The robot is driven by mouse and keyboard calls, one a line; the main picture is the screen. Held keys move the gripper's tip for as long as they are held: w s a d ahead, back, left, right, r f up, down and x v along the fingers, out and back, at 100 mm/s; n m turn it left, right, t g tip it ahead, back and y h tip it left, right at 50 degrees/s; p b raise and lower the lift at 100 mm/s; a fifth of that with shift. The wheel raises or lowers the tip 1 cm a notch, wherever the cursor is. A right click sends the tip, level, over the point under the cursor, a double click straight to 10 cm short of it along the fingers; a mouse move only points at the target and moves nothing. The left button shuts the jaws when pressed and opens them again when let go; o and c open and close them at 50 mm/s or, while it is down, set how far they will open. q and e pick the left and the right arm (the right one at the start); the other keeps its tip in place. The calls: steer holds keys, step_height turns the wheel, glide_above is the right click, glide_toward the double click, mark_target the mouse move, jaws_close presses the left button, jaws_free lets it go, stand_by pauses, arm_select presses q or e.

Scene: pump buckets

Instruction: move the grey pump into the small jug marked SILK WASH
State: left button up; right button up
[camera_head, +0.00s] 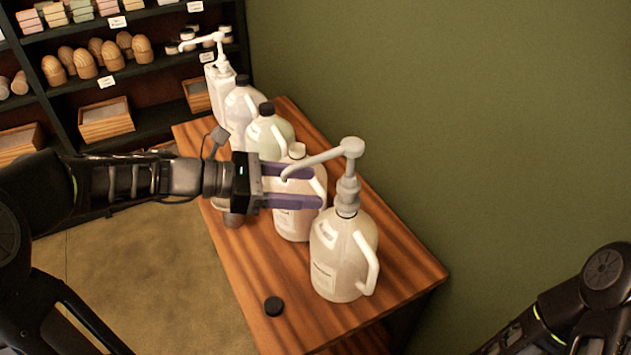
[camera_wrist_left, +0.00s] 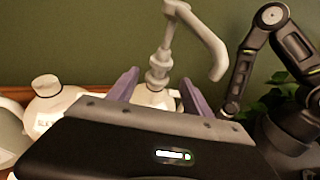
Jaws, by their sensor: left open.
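The grey pump (camera_head: 347,190) stands upright in the neck of the nearest translucent jug (camera_head: 340,262), its spout pointing left. It also shows in the left wrist view (camera_wrist_left: 160,62). My left gripper (camera_head: 317,187) is open, its purple fingers pointing at the pump's collar from the left. In the left wrist view the pump shows between the open fingers (camera_wrist_left: 160,76); I cannot tell whether they touch it. A smaller white jug (camera_head: 290,223) stands just behind, partly hidden by the gripper. In the wrist view its label begins "SILK" (camera_wrist_left: 45,112), and a pale cap is on it.
Black-capped jugs (camera_head: 270,133) and a white pump bottle (camera_head: 219,90) stand farther back on the wooden table (camera_head: 400,272). A loose black cap (camera_head: 273,306) lies at the front left. A green wall (camera_head: 480,130) is on the right. My right arm's gripper is out of view.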

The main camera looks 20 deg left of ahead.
mark_target(349, 191)
arm_select(q)
steer(key=shift+d+f, duration=0.1)
steer(key=b+x, duration=0.3)
steer(key=x, duration=0.4)
steer(key=shift+w+d+f, duration=0.15)
steer(key=shift+w+d+f+b, duration=0.1)
steer(key=shift+w+d+b, duration=0.25)
steer(key=shift+d, duration=0.3)
jaws_close()
stand_by(0.4)
stand_by(0.5)
